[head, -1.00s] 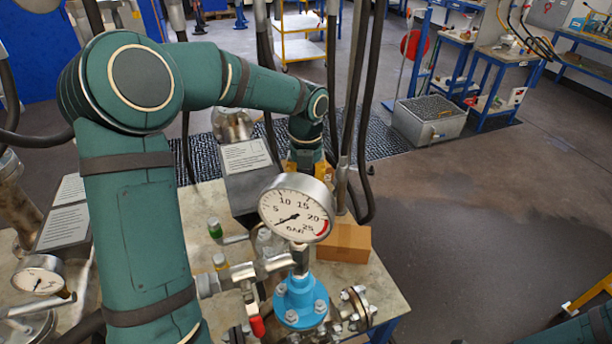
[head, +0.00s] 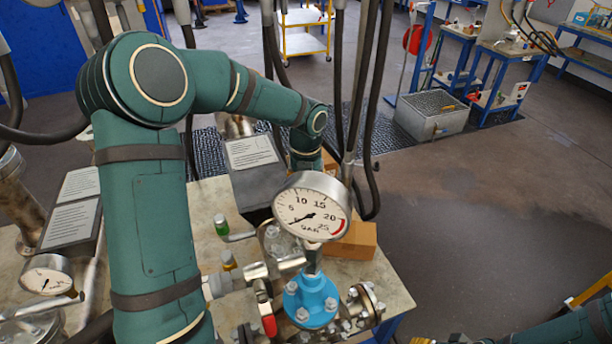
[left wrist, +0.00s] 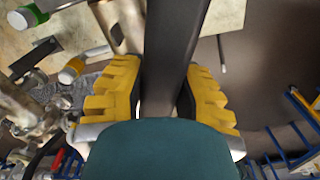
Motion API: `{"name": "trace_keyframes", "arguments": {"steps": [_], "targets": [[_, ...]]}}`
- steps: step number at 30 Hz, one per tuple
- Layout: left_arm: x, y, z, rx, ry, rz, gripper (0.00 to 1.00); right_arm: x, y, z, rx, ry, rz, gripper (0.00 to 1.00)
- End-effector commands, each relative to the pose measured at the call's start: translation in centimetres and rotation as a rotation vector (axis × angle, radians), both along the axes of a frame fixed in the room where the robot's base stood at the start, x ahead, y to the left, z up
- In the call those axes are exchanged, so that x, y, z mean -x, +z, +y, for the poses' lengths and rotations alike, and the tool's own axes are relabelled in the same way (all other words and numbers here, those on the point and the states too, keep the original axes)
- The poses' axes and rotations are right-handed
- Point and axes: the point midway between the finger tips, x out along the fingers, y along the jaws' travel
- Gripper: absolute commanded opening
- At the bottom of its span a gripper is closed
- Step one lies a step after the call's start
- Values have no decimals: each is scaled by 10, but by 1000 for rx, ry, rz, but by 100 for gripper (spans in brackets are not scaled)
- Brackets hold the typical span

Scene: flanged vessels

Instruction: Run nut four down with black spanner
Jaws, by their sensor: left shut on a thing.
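My left gripper (left wrist: 163,100) has its yellow fingers shut on a long dark bar, which looks like the black spanner (left wrist: 172,45). The bar runs away between the fingers, and its far end is out of view. In the head view the left gripper is mostly hidden behind the pressure gauge and my arm, with a little yellow-orange (head: 328,163) showing. Bolts and nuts show on the blue flanged vessel top (head: 310,300) and on the steel pipe flange (head: 362,306). I cannot tell which is nut four. Only a yellow sliver of my right gripper (head: 422,341) shows at the bottom edge.
A large pressure gauge (head: 312,206) stands above the blue flange. A red-handled valve (head: 268,323), a cardboard box (head: 353,240) and a dark sign block (head: 252,165) crowd the table (head: 205,205). A second gauge (head: 46,275) stands left. The floor at right is open.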

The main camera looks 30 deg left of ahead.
Motion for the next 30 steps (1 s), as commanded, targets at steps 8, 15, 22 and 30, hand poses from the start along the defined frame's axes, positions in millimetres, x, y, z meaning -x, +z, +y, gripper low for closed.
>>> {"name": "trace_keyframes", "arguments": {"steps": [8, 15, 22, 30], "targets": [[-1, 1, 0, 0, 0, -3, 0, 0, 0, 0, 0, 0, 0, 47], [-1, -1, 0, 0, 0, -2, 0, 0, -1, 0, 0, 0, 0, 47], [-1, -8, 0, -1, 0, -2, 0, 0, -5, 0, 0, 0, 0, 47], [-1, -16, 0, -1, 0, -2, 0, 0, -9, 0, 0, 0, 0, 47]]}}
